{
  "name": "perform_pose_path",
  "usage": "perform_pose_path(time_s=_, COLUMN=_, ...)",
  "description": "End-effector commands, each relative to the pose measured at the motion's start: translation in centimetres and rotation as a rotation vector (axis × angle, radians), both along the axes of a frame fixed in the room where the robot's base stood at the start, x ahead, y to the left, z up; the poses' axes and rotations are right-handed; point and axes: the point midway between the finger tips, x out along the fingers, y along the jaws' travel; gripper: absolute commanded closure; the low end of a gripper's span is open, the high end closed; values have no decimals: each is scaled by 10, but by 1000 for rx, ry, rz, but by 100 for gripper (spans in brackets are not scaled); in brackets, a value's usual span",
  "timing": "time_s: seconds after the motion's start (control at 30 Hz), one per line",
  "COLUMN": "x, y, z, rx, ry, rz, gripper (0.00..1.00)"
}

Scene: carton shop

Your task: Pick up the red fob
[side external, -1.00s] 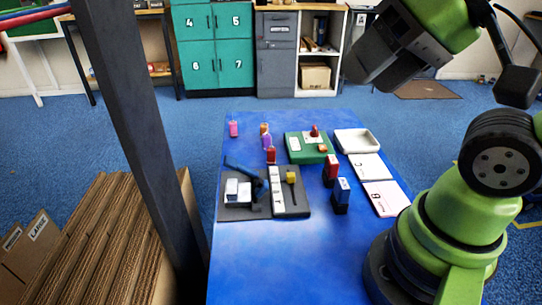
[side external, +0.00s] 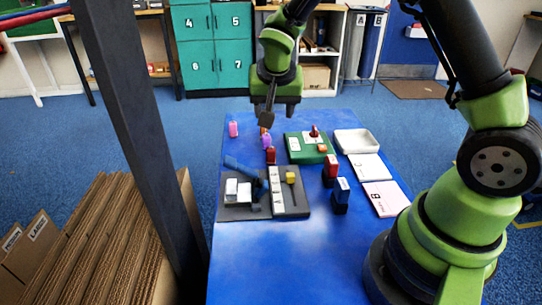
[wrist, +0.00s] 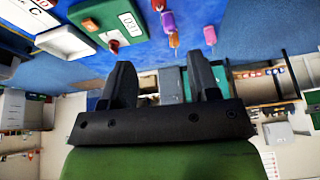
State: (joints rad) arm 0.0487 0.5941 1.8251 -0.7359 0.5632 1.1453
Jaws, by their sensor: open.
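The red fob (side external: 271,155) stands on the blue table, in front of a purple fob (side external: 266,142). In the wrist view the red fob (wrist: 158,5) is at the top edge, partly cut off. My gripper (side external: 267,118) hangs over the far part of the table, beyond the red fob in the picture and apart from it. In the wrist view my gripper (wrist: 163,82) has its two fingers spread with nothing between them. An orange fob (wrist: 174,40) shows near the fingers; in the side view my gripper partly hides it.
A pink fob (side external: 233,129) stands at the far left. A green board (side external: 296,156) with red and orange pieces is to the right, beside a white tray (side external: 371,142). A grey fixture (side external: 232,212) with a blue lever is nearer. Red and blue blocks stand right; the near table is clear.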

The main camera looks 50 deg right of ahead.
Motion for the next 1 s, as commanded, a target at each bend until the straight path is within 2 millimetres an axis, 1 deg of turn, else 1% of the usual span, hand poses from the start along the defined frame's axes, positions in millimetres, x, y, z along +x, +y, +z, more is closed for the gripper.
perform_pose_path(time_s=0.03, x=5, y=-2, z=-18, rx=-4, ry=16, rz=-11, gripper=45)
perform_pose_path(time_s=0.1, x=11, y=-5, z=-35, rx=-8, ry=21, rz=-27, gripper=45)
perform_pose_path(time_s=0.17, x=14, y=-6, z=-45, rx=-10, ry=26, rz=-34, gripper=45)
perform_pose_path(time_s=0.27, x=17, y=-8, z=-56, rx=-11, ry=27, rz=-44, gripper=45)
perform_pose_path(time_s=0.5, x=25, y=-18, z=-89, rx=-10, ry=30, rz=-47, gripper=45)
perform_pose_path(time_s=0.73, x=29, y=-24, z=-107, rx=-9, ry=29, rz=-47, gripper=45)
perform_pose_path(time_s=0.9, x=34, y=-32, z=-132, rx=-9, ry=29, rz=-47, gripper=45)
perform_pose_path(time_s=1.0, x=37, y=-36, z=-142, rx=-9, ry=29, rz=-47, gripper=45)
